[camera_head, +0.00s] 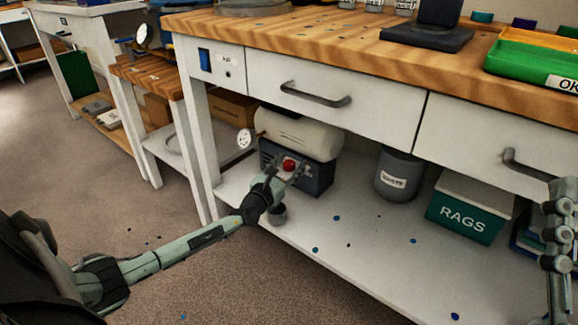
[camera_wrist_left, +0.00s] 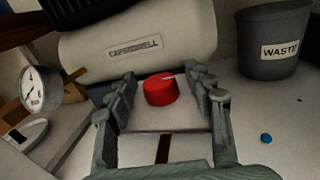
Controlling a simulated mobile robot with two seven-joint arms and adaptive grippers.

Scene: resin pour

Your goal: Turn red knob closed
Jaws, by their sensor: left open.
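The red knob (camera_head: 289,165) is on the front of a dark machine base (camera_head: 316,178) with a cream tank (camera_head: 300,133) on top, on the shelf under the workbench. In the left wrist view the red knob (camera_wrist_left: 161,89) has a pale mark on its top. My left gripper (camera_head: 290,176) is in front of the knob, and in the left wrist view its open fingers (camera_wrist_left: 160,92) stand on either side of it, with visible gaps. At the right edge of the head view is part of my right arm (camera_head: 560,240); its jaw state is unclear.
A round gauge (camera_head: 245,139) is left of the tank. A grey waste bin (camera_head: 399,175) and a green-and-white rags box (camera_head: 469,206) stand to the right on the shelf. Drawers (camera_head: 345,104) hang above. The shelf's front (camera_head: 345,250) is mostly clear.

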